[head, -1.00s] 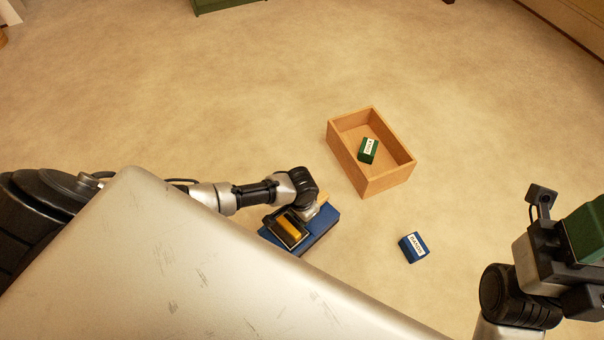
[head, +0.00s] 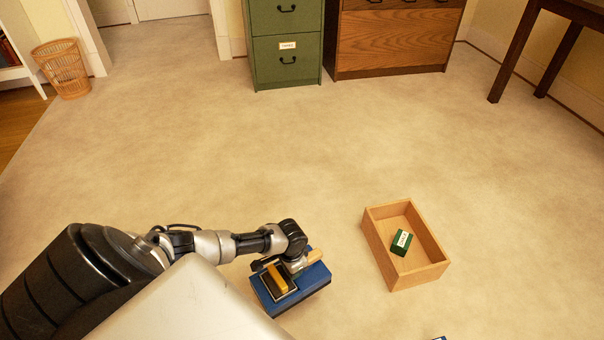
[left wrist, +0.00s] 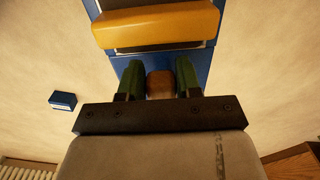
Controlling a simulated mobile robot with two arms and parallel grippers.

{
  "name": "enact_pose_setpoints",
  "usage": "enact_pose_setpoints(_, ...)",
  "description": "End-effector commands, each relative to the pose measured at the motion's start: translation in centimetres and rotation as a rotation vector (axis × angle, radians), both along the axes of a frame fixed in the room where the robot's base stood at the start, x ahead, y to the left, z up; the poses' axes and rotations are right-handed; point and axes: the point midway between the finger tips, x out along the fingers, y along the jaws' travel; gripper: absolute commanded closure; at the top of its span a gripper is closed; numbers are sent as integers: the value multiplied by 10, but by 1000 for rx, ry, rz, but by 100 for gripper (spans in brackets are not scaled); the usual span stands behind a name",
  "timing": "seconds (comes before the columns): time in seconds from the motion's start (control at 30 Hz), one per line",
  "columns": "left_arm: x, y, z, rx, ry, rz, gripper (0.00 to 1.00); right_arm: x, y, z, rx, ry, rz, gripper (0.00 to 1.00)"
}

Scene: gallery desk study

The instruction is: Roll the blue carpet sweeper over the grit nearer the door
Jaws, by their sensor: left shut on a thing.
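The blue carpet sweeper (head: 318,279), with a yellow bar on top, sits on the beige carpet in the lower middle of the head view. My left gripper (head: 300,265) is at its right part. In the left wrist view the sweeper (left wrist: 128,68) lies ahead, and the green fingers of my left gripper (left wrist: 160,82) are shut on its brown wooden handle. A doorway with a white door (head: 170,8) is at the top left of the head view. I cannot make out any grit on the carpet. My right gripper is out of view.
An open wooden box (head: 415,275) holding a green labelled block (head: 401,242) stands right of the sweeper. A blue labelled block (left wrist: 62,100) lies on the carpet. A green cabinet (head: 287,45), wooden cabinet (head: 390,45) and wicker basket (head: 62,70) stand far back. Carpet between is clear.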

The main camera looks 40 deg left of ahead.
Motion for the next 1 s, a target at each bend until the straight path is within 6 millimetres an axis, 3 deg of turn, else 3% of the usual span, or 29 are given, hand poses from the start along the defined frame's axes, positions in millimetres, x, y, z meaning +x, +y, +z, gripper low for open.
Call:
enact_pose_setpoints(0.3,1,44,14,1,-3,3,92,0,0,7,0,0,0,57)
enact_pose_setpoints(0.5,0,62,20,0,-1,1,92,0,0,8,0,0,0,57)
enact_pose_setpoints(1.0,9,57,28,-3,-5,10,92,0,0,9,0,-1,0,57)
